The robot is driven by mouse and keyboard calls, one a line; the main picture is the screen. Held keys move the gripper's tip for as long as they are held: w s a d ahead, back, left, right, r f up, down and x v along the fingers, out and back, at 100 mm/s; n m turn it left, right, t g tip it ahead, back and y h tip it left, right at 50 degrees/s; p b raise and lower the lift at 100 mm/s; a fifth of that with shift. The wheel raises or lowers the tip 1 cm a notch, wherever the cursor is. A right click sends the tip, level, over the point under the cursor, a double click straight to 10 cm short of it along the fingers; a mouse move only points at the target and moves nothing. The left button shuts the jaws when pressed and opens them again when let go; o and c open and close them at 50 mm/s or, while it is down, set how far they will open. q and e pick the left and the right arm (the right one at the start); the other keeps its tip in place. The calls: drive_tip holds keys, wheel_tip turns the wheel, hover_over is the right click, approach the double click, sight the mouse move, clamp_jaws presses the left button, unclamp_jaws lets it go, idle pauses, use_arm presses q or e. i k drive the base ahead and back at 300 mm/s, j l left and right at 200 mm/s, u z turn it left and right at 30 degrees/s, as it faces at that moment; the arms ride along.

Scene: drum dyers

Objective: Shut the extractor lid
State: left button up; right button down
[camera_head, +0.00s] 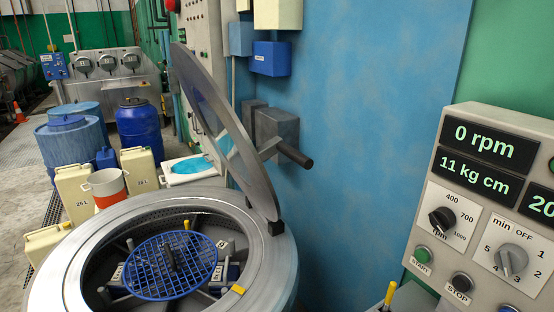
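The extractor (262,243) is a round grey metal drum machine in the lower left of the head view. Its lid (223,120) is a round disc with a metal rim and a see-through middle. The lid stands open, steeply tilted up on a dark hinge block (277,228) at the drum's right rim. A black handle (295,156) sticks out to the right from the lid's outer side. Inside the open drum lie a blue mesh disc (160,268) with a dark centre post and several labelled blocks. Neither of my grippers shows.
A control panel (480,200) reading 0 rpm and 11 kg cm stands at the right. Canisters, an orange bucket (106,188) and blue drums (139,128) crowd the left. A blue wall (385,80) is behind the lid. A yellow-tipped stick (389,294) shows at the bottom edge.

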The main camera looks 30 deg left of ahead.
sight(224, 129)
drive_tip(key=j+u, duration=0.55)
drive_tip(key=i+j+u, duration=0.15)
drive_tip(key=u, duration=0.15)
drive_tip(key=i+j+u, duration=0.15)
drive_tip(key=u, duration=0.15)
drive_tip(key=j, duration=0.15)
